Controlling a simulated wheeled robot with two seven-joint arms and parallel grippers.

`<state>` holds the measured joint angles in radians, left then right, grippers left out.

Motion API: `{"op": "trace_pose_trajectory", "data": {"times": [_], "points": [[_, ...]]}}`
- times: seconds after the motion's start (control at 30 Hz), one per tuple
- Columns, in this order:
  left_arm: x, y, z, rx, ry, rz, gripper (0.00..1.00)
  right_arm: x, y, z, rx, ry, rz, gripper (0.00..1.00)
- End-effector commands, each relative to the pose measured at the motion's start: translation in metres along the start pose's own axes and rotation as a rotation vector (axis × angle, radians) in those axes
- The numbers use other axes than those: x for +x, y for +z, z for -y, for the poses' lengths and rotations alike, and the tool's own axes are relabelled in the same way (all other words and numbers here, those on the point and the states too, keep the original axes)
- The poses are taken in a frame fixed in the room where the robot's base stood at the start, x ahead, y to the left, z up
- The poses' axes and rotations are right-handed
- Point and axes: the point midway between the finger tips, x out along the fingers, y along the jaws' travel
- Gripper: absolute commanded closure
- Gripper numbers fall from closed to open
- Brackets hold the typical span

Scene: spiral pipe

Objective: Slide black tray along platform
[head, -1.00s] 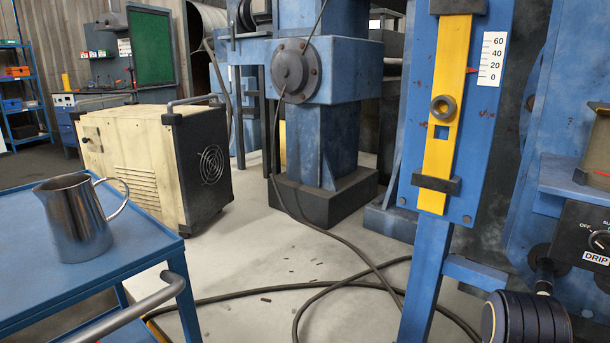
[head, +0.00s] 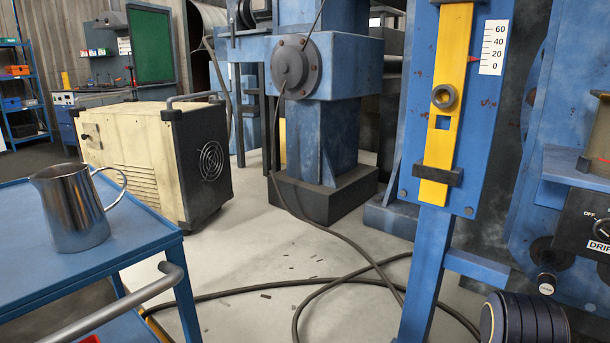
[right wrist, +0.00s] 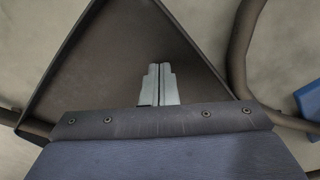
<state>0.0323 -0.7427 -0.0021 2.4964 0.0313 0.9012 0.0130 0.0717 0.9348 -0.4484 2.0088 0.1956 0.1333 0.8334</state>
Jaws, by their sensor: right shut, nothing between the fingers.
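A dark tray (right wrist: 100,50) with a thin raised rim shows in the right wrist view, seen from above. One corner points up and its lower part is hidden. A blue flat surface (right wrist: 170,158) with a dark bolted strip (right wrist: 160,121) along its edge covers the lower part of this view; I cannot tell whether it is the platform. My right gripper (right wrist: 158,72) is shut and empty, its pale fingers over the tray's floor just beyond the strip. Whether the fingertips touch the tray is unclear. The tray and both grippers are out of the head view.
A blue cart (head: 120,248) with a metal jug (head: 72,212) stands at the left. A cream unit (head: 140,165) stands behind it. Dark cables (head: 345,285) cross the floor. A blue machine with a yellow slide (head: 446,135) and a control box (head: 592,225) fill the right.

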Motion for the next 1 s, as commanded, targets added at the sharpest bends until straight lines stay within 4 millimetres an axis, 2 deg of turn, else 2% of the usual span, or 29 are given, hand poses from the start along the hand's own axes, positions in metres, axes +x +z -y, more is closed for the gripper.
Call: {"op": "trace_pose_trajectory", "data": {"times": [0.13, 0.5, 1.0], "points": [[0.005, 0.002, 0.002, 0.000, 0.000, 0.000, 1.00, 0.007, 0.000, 0.000, 0.000, 0.000, 0.000, 1.00], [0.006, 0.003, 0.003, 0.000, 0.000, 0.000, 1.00, 0.010, 0.000, 0.001, 0.001, 0.000, -0.001, 1.00], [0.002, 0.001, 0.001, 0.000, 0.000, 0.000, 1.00, 0.011, 0.017, 0.029, -0.003, -0.007, -0.001, 1.00]]}}
